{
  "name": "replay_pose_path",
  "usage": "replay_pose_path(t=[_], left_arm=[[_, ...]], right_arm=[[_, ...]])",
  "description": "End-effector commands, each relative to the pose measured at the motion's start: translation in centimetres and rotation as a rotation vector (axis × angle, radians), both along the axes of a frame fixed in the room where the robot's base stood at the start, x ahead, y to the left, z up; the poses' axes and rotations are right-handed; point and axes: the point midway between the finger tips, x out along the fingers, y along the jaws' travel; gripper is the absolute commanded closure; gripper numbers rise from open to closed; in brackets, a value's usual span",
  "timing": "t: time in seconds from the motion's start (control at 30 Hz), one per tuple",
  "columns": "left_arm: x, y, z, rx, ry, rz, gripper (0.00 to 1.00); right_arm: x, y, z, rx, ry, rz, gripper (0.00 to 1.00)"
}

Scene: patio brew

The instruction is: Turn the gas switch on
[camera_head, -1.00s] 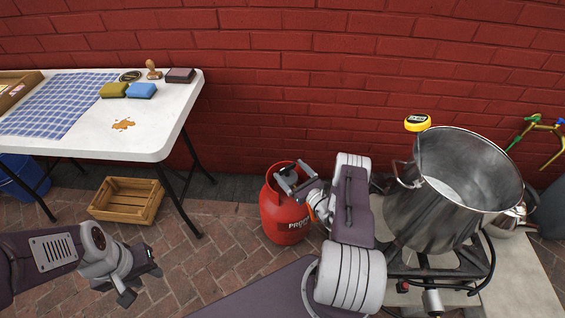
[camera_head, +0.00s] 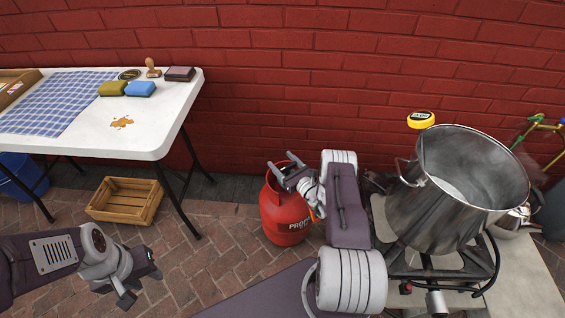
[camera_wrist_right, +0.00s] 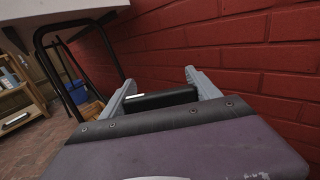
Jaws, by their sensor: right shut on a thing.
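The red gas cylinder (camera_head: 284,215) stands on the brick floor in the middle of the head view, near the wall. My right gripper (camera_head: 281,171) is over its top. In the right wrist view, the fingers (camera_wrist_right: 162,88) stand on both sides of a black block (camera_wrist_right: 160,99), which appears to be the gas switch. The gripper is shut on it. In the head view the switch is hidden by the gripper, and its setting cannot be read. My left gripper (camera_head: 142,285) is open and empty, low over the floor at left.
A steel pot (camera_head: 450,195) stands on a black burner (camera_head: 440,262) at right, with a yellow timer (camera_head: 420,119) on its rim. A white table (camera_head: 95,135) is at left, with a wooden crate (camera_head: 125,201) beneath. The red wall (camera_head: 300,70) is close behind the cylinder.

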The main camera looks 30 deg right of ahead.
Motion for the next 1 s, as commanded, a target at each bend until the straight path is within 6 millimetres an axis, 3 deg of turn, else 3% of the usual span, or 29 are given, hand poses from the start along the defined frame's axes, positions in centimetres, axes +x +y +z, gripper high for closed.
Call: replay_pose_path(t=[0.27, 0.47, 1.0], left_arm=[[0.0, 0.0, -1.6, 0.0, 0.0, 0.0, 0.64], [0.0, 0.0, -4.2, 0.0, 0.0, 0.0, 0.64], [0.0, 0.0, -15.1, 0.0, 0.0, 0.0, 0.64]], right_arm=[[-0.1, 0.2, -0.4, -0.002, -0.001, 0.097, 0.7], [-0.2, 0.7, -0.7, -0.006, -0.003, 0.259, 0.7], [-1.3, 2.2, -1.3, -0.008, 0.0, 0.76, 0.7]])
